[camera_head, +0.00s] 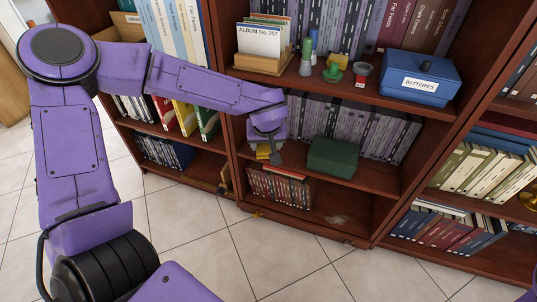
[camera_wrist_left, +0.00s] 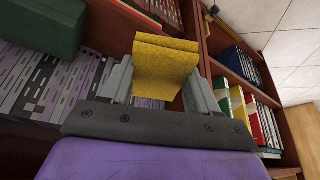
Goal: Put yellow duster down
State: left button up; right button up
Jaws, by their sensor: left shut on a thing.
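The yellow duster (camera_wrist_left: 163,68) is a folded yellow cloth. My left gripper (camera_wrist_left: 163,90) is shut on it, with a grey finger on each side, in the left wrist view. In the head view the left gripper (camera_head: 268,148) is at the bookcase's middle shelf (camera_head: 300,174), near its left end. A little of the duster (camera_head: 263,152) shows beside the fingers, partly hidden by the gripper. I cannot tell whether the duster touches the shelf. My right gripper is not in view.
A green box (camera_head: 332,157) stands on the same shelf, right of the gripper, with grey-purple volumes (camera_head: 372,132) behind. Above are a blue batteries box (camera_head: 420,78), a wooden album holder (camera_head: 262,63) and small stamps (camera_head: 335,72). The tiled floor (camera_head: 200,235) is clear.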

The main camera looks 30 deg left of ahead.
pick_arm(q)
jog(key=w+a+f+b, duration=0.1)
jog(key=w+a+f, duration=0.1)
jog(key=w, duration=0.1)
jog(key=w+a+f+b, duration=0.1)
jog(key=w+f+b, duration=0.1)
jog(key=w+f, duration=0.1)
jog(key=w+a+f+b, duration=0.2)
jog(key=w+f, duration=0.1)
jog(key=shift+w+a+f, duration=0.15)
jog(key=shift+a, duration=0.15)
jog(key=shift+w+a+f+b, duration=0.15)
jog(key=shift+f+b, duration=0.1)
jog(key=shift+b, duration=0.05)
jog(key=f, duration=0.1)
jog(key=f+b, duration=0.1)
jog(key=f, duration=0.1)
jog(key=shift+w+a+f+b, duration=0.1)
jog(key=shift+w+f+b, duration=0.15)
jog(key=shift+f+b, duration=0.15)
jog(key=shift+r, duration=0.2)
jog(key=o, duration=1.1)
jog(key=shift+f, duration=0.1)
